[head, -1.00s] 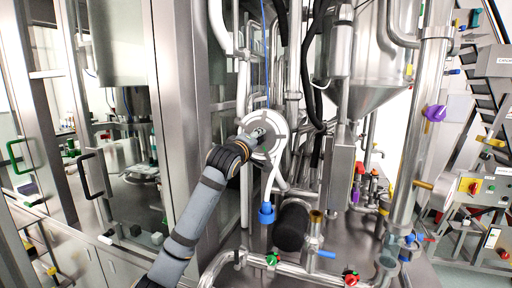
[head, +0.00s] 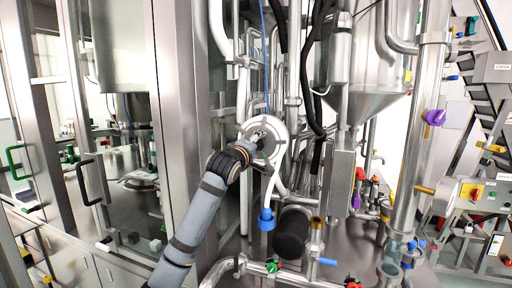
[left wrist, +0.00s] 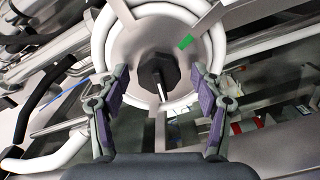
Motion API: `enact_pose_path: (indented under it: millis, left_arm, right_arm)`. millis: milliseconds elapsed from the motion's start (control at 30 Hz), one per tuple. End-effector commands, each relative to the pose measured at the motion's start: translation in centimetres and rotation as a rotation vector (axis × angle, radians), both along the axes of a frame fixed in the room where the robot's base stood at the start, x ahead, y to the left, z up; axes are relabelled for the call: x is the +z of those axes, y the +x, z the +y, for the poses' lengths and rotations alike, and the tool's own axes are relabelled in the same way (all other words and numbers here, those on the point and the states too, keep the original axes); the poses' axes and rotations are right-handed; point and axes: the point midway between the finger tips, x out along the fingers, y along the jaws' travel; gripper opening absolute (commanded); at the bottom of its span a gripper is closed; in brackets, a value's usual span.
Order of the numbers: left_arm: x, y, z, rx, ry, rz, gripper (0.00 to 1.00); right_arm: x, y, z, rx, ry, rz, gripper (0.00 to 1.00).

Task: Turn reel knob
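The reel (head: 280,135) is a round grey and white disc with white hose around it, mounted on the steel frame. In the left wrist view the reel (left wrist: 205,28) fills the top middle, with a dark knob (left wrist: 158,72) at its centre and a green mark on its face. My left gripper (left wrist: 160,95) is open, its two purple-padded fingers apart on either side of the knob and not touching it. In the head view my left gripper (head: 255,140) is in front of the reel and hides part of its face. My right gripper is not in view.
A white hose with a blue end (head: 266,220) hangs below the reel beside a black cylinder (head: 292,232). A steel cabinet (head: 178,120) stands left of my arm. Pipes with coloured valves (head: 273,266) run low in front. A steel hopper (head: 378,70) is at the right.

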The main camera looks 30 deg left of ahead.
Motion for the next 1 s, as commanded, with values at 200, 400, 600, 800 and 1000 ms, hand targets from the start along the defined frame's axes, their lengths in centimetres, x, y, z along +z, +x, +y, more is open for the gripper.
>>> enact_pose_path:
  millis: [200, 400, 600, 800, 1000]
  left_arm:
    - [0.1, -0.1, 0.0, 0.0, 0.001, -0.002, 0.67]
    - [0.0, -2.7, -0.6, 0.001, 0.009, 0.0, 0.67]
    - [0.1, -6.0, -1.3, 0.003, 0.008, 0.0, 0.67]
    - [0.0, -7.3, -1.7, 0.001, 0.003, -0.001, 0.67]
    - [0.0, -7.3, -1.8, 0.0, -0.001, -0.001, 0.67]
  right_arm:
    - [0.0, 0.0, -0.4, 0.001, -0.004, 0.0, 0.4]
    - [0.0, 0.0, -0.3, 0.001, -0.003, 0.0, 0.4]
    - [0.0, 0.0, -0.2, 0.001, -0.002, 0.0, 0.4]
    - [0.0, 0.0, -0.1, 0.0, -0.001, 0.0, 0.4]
    - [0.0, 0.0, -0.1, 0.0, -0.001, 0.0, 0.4]
